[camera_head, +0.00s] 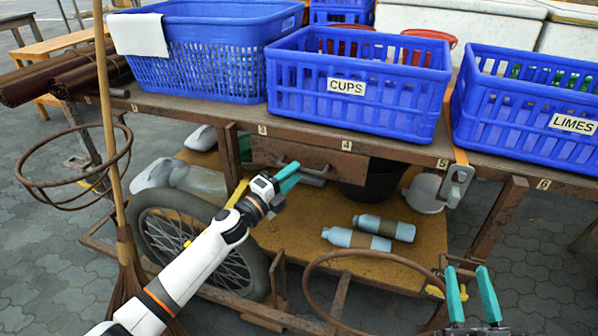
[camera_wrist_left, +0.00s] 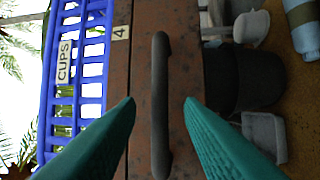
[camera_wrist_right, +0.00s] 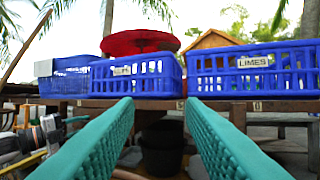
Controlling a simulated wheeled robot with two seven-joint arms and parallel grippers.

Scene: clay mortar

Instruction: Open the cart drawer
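The cart drawer (camera_head: 310,157) is a rusty brown front under the cart top, below the CUPS basket, and looks shut. Its dark bar handle (camera_wrist_left: 161,105) runs vertically in the left wrist view, between the two teal fingertips, which are apart from each other. My left gripper (camera_head: 289,178) is open at the handle (camera_head: 314,178) in the head view; I cannot tell whether a finger touches it. My right gripper (camera_head: 471,296) is open and empty at the lower right of the head view, away from the drawer.
Blue baskets, including CUPS (camera_head: 355,87) and LIMES (camera_head: 530,110), stand on the cart top. A wheel (camera_head: 200,245) and a broom (camera_head: 124,245) are near my left arm. Bottles (camera_head: 384,228) lie on the lower shelf. A rusty hoop (camera_head: 330,262) is left of my right gripper.

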